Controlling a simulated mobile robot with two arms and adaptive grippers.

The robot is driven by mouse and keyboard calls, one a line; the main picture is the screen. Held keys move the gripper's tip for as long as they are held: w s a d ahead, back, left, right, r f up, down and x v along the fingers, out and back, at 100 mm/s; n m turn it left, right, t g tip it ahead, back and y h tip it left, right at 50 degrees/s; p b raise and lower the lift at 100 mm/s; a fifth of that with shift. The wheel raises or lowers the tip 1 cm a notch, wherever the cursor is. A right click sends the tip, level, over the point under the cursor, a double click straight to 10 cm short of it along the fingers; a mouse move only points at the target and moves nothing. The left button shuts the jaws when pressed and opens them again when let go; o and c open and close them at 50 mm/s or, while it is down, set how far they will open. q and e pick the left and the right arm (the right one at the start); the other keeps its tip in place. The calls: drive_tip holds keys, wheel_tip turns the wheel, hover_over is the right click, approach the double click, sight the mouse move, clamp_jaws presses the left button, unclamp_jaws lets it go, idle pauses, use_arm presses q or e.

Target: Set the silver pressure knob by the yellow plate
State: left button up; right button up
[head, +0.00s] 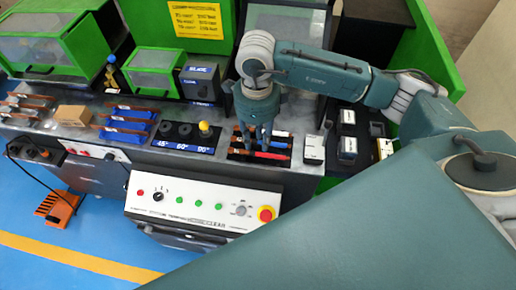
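A small silver knob (241,210) sits on the right part of the white control panel (150,210) at the front of the bench. Just right of it is a red button on a yellow plate (266,215). A yellow sign plate with dark text (196,19) hangs on the green wall at the back. My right gripper (259,140) points down over the tray of red and blue bars, behind and above the panel, apart from the silver knob. Its fingertips are too small to tell whether they are open. My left gripper is not in view.
The panel also has a black knob (159,196) and several green buttons. Behind it are the angle dies with a yellow-topped pin (205,129), blue-fronted bars (128,124) and white boxes (315,148). An orange pedal (58,208) lies on the blue floor.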

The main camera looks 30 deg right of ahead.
sight(257, 154)
wheel_tip(257, 154, down, 2)
drive_tip(key=shift+w+d+f+p, duration=0.1)
drive_tip(key=shift+f+p, duration=0.05)
drive_tip(key=shift+p, duration=0.2)
drive_tip(key=f+p, duration=0.1)
drive_tip(key=f, duration=0.2)
drive_tip(key=shift+w+f+p, duration=0.2)
drive_tip(key=shift+f+p, duration=0.15)
drive_tip(key=shift+f, duration=0.45)
drive_tip(key=c, duration=0.4)
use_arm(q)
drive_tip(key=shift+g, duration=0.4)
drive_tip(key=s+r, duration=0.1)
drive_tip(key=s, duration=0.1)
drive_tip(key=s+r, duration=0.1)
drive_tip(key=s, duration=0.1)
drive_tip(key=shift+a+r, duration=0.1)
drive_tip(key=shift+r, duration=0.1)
use_arm(e)
clamp_jaws()
